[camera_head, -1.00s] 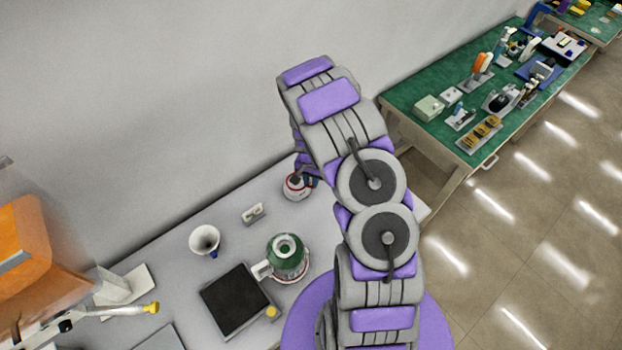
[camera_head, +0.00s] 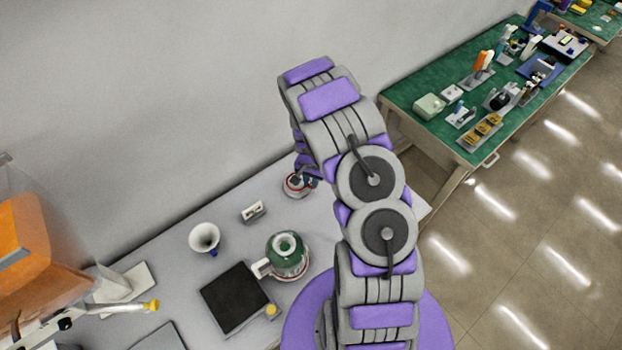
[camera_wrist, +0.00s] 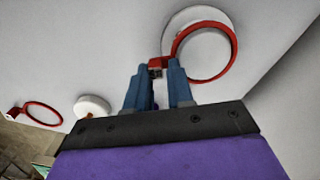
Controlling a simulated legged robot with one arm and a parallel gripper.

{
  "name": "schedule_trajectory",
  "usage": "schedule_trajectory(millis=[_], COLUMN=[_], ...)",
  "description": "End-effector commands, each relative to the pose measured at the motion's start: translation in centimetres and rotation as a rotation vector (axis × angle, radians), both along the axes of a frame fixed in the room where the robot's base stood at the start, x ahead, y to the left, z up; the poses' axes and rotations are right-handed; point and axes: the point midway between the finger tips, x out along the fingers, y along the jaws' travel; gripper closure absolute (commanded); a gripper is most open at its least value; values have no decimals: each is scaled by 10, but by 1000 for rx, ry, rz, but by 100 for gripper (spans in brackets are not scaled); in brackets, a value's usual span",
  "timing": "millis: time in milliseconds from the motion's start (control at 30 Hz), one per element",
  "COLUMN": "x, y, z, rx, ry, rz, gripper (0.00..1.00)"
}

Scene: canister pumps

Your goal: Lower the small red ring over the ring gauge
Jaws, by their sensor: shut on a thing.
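My gripper (camera_wrist: 160,70) has its blue fingers shut on the tab of a red ring (camera_wrist: 234,52). The ring extends up and right of the fingertips in the wrist view. A round white piece (camera_wrist: 200,42), apparently the ring gauge, shows through the ring's opening and past its upper left edge. I cannot tell whether the ring is around it or still above it. In the head view, the red ring and white piece (camera_head: 296,187) are at the far end of the bench, partly hidden by my arm, and the fingers are hard to make out.
Another red ring (camera_wrist: 43,114) and a white round object (camera_wrist: 93,106) show at left in the wrist view. On the bench stand a white funnel-like cup (camera_head: 204,236), a small white block (camera_head: 252,211), a green-and-white canister (camera_head: 288,253) and a black plate (camera_head: 235,298). A wall (camera_head: 150,120) runs behind.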

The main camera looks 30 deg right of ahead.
Motion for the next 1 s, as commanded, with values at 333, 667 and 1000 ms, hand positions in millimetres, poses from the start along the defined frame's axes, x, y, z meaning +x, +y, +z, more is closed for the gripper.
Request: schedule_trajectory(millis=[333,667,1000], x=[0,0,2], y=[0,0,1], z=[-5,-5,-5], rx=[0,-1,-1], ry=[0,-1,-2], rz=[0,0,1], gripper=[100,100,48])
